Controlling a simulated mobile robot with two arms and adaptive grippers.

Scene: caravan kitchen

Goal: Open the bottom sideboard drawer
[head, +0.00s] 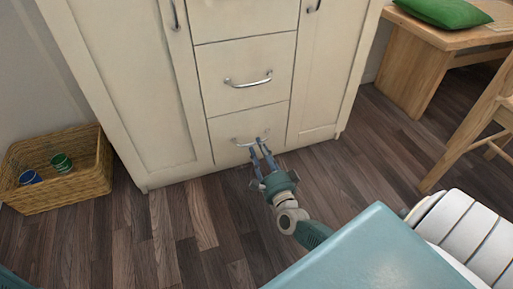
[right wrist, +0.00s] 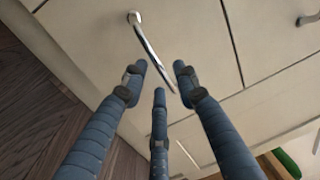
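The cream sideboard's bottom drawer (head: 228,127) is shut, its front flush with the cabinet. Its curved metal handle (head: 242,144) shows in the head view, with its right part at my fingers. My right gripper (head: 259,146) reaches to this handle from the front right. In the right wrist view, the blue fingers (right wrist: 159,75) are spread apart and the handle (right wrist: 148,43) runs down toward the space between their tips. The fingers are not closed on it; I cannot tell whether any finger touches it. My left gripper is not in view.
Another drawer (head: 240,62) with its own handle is above, with cupboard doors on both sides. A wicker basket (head: 75,190) holding cups stands on the floor at left. A wooden desk (head: 425,60) and chair (head: 465,135) are at right. The floor before the sideboard is clear.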

